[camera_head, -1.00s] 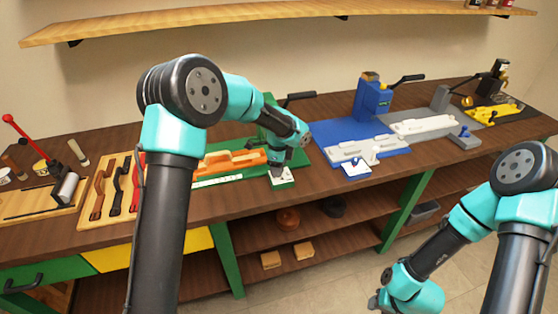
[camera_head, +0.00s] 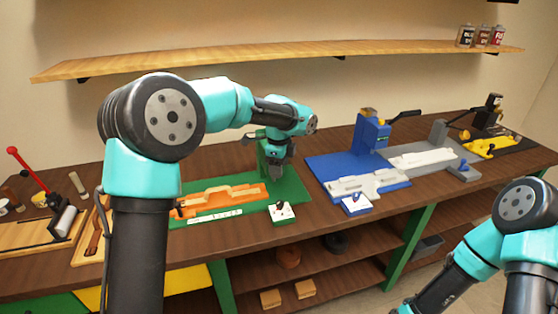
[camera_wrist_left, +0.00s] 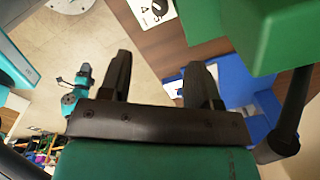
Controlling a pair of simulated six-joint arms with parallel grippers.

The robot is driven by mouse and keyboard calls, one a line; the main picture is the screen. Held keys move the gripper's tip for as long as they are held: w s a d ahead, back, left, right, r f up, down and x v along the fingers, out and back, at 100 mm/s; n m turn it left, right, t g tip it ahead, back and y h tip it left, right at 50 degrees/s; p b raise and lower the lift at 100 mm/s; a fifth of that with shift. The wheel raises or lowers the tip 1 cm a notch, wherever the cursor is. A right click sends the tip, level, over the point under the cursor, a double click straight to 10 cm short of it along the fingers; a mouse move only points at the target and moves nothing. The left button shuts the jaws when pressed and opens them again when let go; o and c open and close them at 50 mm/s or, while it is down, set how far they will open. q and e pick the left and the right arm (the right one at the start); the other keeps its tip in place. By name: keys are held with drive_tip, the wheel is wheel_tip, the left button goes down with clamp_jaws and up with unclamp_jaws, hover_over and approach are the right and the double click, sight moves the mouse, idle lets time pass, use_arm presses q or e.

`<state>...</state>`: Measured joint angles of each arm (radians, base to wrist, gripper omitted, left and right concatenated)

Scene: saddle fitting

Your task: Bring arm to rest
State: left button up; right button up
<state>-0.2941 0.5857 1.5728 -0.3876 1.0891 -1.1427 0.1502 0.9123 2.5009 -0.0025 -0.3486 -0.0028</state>
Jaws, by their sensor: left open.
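My left gripper (camera_head: 278,160) is open and empty in the head view, raised in front of the green press at the green station. In the left wrist view its two dark fingers (camera_wrist_left: 160,80) stand apart with nothing between them. My right arm (camera_head: 500,240) shows at the lower right of the head view, with its gripper out of the picture. The right arm also shows small in the left wrist view (camera_wrist_left: 78,90), too small to tell its gripper's state.
A green board (camera_head: 290,187) carries an orange fixture (camera_head: 235,197). A white block with a dark knob (camera_head: 282,213) sits at its front. A blue station (camera_head: 318,166), a grey one and a yellow fixture (camera_head: 490,146) stand to the right. A shelf (camera_head: 230,56) runs above.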

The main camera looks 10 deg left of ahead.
use_arm(q)
wheel_tip(320, 180, up, 2)
idle(0.5)
drive_tip(key=s+d+f+n+g+h, duration=0.1)
drive_tip(key=s+d+f+n+h, duration=0.15)
drive_tip(key=s+f, duration=0.75)
drive_tip(key=s+d+f+n+g+h, duration=0.1)
drive_tip(key=s+d+f+n, duration=0.3)
drive_tip(key=f, duration=0.9)
drive_tip(key=s+a+f+n+g, duration=0.1)
drive_tip(key=s+a+f+n, duration=0.2)
drive_tip(key=s+f, duration=0.45)
drive_tip(key=s+a+f+n, duration=0.3)
drive_tip(key=s+f, duration=0.4)
drive_tip(key=s, duration=0.2)
drive_tip(key=a+f+n+t, duration=0.3)
drive_tip(key=a+n, duration=0.3)
drive_tip(key=n, duration=0.2)
drive_tip(key=shift+w, duration=0.2)
